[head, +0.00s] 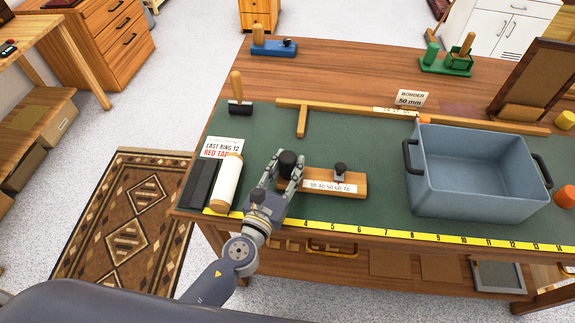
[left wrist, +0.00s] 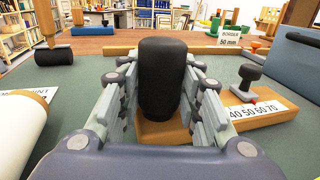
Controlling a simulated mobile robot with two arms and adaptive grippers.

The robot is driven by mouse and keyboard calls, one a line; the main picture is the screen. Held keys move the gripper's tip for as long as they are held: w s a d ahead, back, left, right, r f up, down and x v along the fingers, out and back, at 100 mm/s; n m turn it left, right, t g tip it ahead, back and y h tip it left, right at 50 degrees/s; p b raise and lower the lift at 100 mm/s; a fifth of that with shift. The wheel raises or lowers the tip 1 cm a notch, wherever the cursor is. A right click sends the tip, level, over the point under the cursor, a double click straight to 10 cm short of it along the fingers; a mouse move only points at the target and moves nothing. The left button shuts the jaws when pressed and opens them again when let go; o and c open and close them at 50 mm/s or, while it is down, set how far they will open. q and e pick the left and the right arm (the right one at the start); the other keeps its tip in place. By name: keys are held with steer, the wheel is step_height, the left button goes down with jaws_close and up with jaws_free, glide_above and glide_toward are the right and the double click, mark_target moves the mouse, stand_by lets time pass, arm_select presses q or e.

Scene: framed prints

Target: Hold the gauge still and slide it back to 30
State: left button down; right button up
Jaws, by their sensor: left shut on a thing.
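The gauge (head: 355,188) is a wooden block lying on the green mat, with a white scale strip (head: 330,187) along its front. A thick black handle (head: 288,163) stands at its left end. My left gripper (head: 289,172) is shut around this handle, with a finger on each side; the wrist view shows the same hold on the handle (left wrist: 163,75). The slider (head: 340,172) has a black knob and sits behind the strip, around the 50 to 60 part. Its exact reading is too small to tell. My right gripper is not in view.
A grey-blue bin (head: 478,170) stands right of the gauge. A white roll (head: 229,182) lies left of my gripper. A yellow ruler (head: 400,234) runs along the front edge. A wooden T-square (head: 350,111) lies behind. The mat between is mostly clear.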

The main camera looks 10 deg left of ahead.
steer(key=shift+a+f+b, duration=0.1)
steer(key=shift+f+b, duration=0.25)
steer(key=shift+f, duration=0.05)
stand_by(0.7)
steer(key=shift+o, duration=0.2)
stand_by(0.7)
